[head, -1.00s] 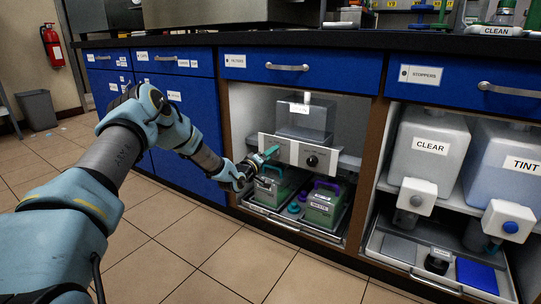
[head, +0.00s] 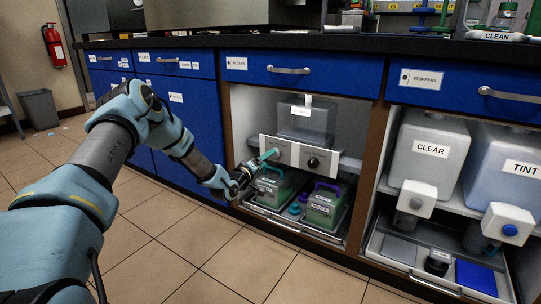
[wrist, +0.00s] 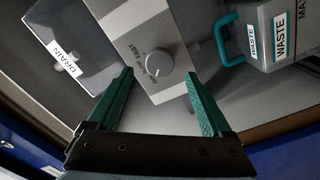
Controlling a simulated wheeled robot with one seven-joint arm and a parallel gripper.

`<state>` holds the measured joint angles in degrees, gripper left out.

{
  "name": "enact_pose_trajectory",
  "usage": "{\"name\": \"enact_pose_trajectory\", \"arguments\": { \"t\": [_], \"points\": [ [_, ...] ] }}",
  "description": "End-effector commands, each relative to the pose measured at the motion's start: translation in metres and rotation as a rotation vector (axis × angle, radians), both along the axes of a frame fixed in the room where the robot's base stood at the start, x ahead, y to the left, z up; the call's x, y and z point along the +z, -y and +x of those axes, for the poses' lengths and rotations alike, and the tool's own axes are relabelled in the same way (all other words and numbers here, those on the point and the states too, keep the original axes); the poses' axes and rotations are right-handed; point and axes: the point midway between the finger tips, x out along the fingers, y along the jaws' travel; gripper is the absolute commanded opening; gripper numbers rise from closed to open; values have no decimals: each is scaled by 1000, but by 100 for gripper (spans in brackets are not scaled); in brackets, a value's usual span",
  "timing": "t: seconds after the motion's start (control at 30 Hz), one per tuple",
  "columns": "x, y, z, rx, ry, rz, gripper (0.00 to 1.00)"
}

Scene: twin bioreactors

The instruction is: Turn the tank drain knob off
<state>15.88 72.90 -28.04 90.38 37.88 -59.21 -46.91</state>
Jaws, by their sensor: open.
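A grey round knob (wrist: 159,61) with a pointer line sits on a grey panel in the wrist view; part of its marking reads "FAST". It lies ahead of my gripper (wrist: 160,85), between the spread teal fingers, and neither finger visibly touches it. A clear tank labelled "DRAIN" (wrist: 66,60) is beside the panel. In the head view, my gripper (head: 268,156) is at the left part of the white panel (head: 294,152), below the clear tank (head: 306,122). A black knob (head: 313,162) shows on the panel's right part.
Green containers, one with a purple handle (head: 326,188), stand on a tray below the panel. A teal-handled waste container (wrist: 284,35) is close to the right finger. A wooden cabinet upright (head: 366,175) bounds the bay. The floor in front is clear.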

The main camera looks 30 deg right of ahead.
Motion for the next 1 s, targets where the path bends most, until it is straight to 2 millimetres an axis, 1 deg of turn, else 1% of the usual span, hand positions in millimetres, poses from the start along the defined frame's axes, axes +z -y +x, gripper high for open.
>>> {"name": "enact_pose_trajectory", "arguments": {
  "t": [0.03,0.2,0.3,0.4,0.53,1.0],
  "points": [
    [3,-11,-5,2,-2,2,84],
    [2,-38,-20,1,-2,2,84],
    [1,-49,-26,1,-2,1,84],
    [0,-56,-31,1,-2,0,84],
    [0,-58,-32,0,0,0,84],
    [1,-59,-32,1,2,9,84]
  ]
}}
